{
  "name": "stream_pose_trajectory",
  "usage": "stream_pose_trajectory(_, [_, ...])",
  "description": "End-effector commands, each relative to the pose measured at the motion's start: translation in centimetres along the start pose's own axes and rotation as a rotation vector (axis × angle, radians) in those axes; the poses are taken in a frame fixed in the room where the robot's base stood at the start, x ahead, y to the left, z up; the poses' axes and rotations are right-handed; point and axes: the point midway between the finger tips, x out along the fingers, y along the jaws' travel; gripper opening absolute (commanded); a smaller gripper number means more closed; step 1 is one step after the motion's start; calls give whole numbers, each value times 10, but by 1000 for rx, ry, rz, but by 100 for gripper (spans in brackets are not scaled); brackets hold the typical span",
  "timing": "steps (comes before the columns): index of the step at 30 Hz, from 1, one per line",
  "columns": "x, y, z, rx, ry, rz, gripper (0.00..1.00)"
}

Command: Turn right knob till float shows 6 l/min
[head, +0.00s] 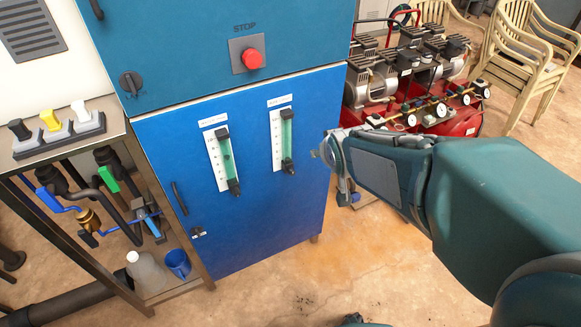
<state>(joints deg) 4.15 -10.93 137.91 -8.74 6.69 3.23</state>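Two flow meters with green tubes are on the blue cabinet door. The right flow meter (286,130) has a black right knob (288,168) at its lower end. Its float and scale numbers are too small to read. The left flow meter (222,155) has its own black knob (234,188) at the bottom. My gripper (323,153) is at the cabinet's right edge in the picture, to the right of the right knob and apart from it in the picture. Its fingers are small and seen from behind, so I cannot tell whether they are open.
A red STOP button (252,59) and a black rotary switch (131,84) are on the upper cabinet. A bench (60,157) with levers and pipes stands at left. Red compressors (440,110) and stacked chairs (522,50) stand behind. The floor (330,265) before the cabinet is mostly clear.

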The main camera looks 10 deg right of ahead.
Motion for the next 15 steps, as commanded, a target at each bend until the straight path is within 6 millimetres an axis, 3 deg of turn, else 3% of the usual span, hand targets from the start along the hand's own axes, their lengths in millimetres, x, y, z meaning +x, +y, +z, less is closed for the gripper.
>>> stream_pose_trajectory(1, [19,1,-1,-4,16,-2,65])
stream_pose_trajectory(8, [90,2,-8,-21,154,-36,65])
stream_pose_trajectory(15, [157,-3,5,-16,294,-105,65])
